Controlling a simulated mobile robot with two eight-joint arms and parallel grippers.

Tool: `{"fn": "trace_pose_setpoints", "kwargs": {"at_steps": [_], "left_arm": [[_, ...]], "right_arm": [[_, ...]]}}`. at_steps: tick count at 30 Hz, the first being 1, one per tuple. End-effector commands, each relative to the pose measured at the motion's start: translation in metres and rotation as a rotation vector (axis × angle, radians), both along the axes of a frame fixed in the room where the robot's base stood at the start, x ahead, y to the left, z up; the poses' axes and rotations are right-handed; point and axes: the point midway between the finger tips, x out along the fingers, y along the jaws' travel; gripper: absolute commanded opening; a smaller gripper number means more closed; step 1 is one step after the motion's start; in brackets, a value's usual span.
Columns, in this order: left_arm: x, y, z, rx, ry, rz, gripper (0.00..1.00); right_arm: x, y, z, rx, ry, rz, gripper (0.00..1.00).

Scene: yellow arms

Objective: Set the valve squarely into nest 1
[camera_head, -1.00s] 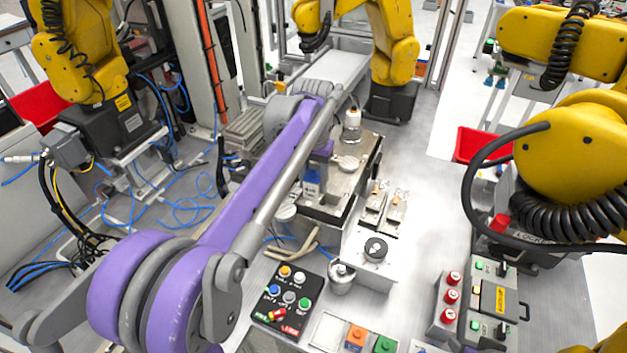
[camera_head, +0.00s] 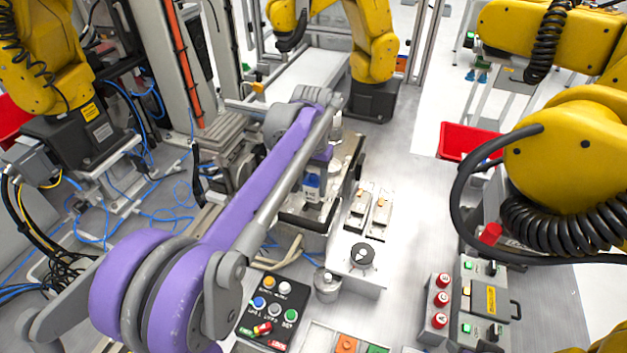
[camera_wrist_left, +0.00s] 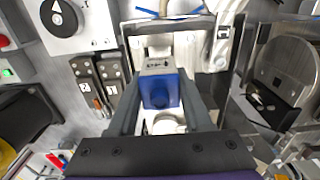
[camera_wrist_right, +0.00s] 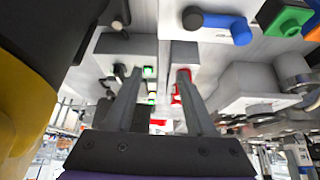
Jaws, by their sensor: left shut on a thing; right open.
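The valve (camera_wrist_left: 160,92), a blue body with a pale lettered top block, is between the fingers of my left gripper (camera_wrist_left: 158,84), which is shut on it. In the head view the valve (camera_head: 312,186) hangs at the end of my left arm, over or beside a metal fixture; its height is unclear. Two narrow grey nests (camera_head: 367,211) stand side by side to its right. In the left wrist view they carry small number labels, the left one (camera_wrist_left: 86,80) apparently 2, the right one (camera_wrist_left: 112,78) probably 1. Both look apart from the valve. My right gripper (camera_wrist_right: 158,88) is open and empty.
A block with a round black-centred dial (camera_head: 362,256) stands in front of the nests. A button panel (camera_head: 270,312), a metal pot (camera_head: 327,285) and a switch box (camera_head: 484,305) stand nearer. A yellow robot arm (camera_head: 560,160) is at right. Bare bench lies right of the nests.

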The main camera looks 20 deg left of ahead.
Motion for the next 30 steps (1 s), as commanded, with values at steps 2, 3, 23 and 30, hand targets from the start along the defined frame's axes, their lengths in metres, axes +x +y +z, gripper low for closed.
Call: {"fn": "trace_pose_setpoints", "kwargs": {"at_steps": [2, 3, 23, 30], "left_arm": [[-0.002, 0.0, -0.009, 0.0, 0.003, 0.0, 0.0], [-0.002, 0.001, -0.012, 0.0, 0.003, 0.0, 0.0], [-0.004, 0.0, -0.04, 0.0, 0.0, 0.001, 0.0], [-0.003, 0.0, -0.04, 0.0, 0.0, 0.0, 0.66]], "right_arm": [[-0.004, 0.0, -0.006, 0.0, 0.007, 0.0, 0.56], [-0.005, 0.0, -0.008, 0.0, 0.009, 0.0, 0.56], [-0.014, 0.0, -0.027, 0.0, 0.028, 0.0, 0.56], [-0.014, 0.0, -0.027, 0.0, 0.027, 0.0, 0.56]]}}
